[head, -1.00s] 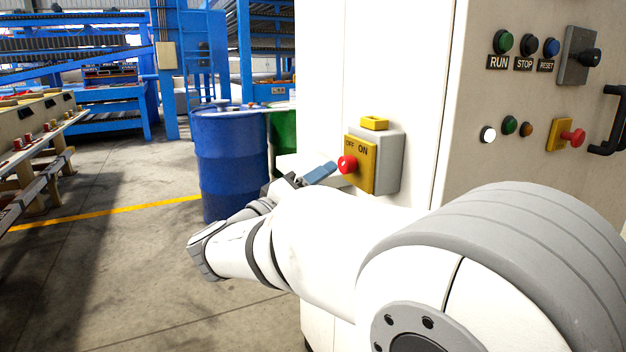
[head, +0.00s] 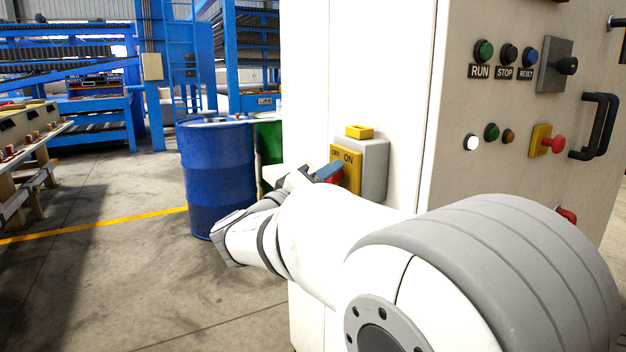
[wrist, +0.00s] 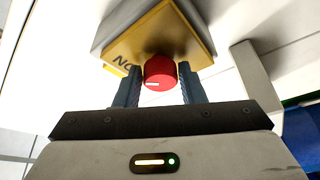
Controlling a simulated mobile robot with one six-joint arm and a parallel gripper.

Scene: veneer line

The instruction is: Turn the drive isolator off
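The drive isolator is a grey box (head: 375,168) with a yellow front plate (head: 350,175) marked OFF and ON, on the side of the pale cabinet. Its red rotary knob (head: 335,179) is mostly hidden behind my gripper (head: 326,172) in the head view. In the wrist view the red knob (wrist: 160,71) has a short white mark, and the yellow plate (wrist: 150,35) shows ON upside down. My gripper (wrist: 160,82) is open, with one finger on each side of the knob. Both fingers are very close to it; I cannot tell whether they touch.
The cabinet front (head: 470,180) carries RUN, STOP and RESET buttons, a black rotary switch (head: 567,66), a red emergency knob (head: 553,144) and black handles (head: 600,125). A blue drum (head: 217,170) and a green drum (head: 269,150) stand behind my arm.

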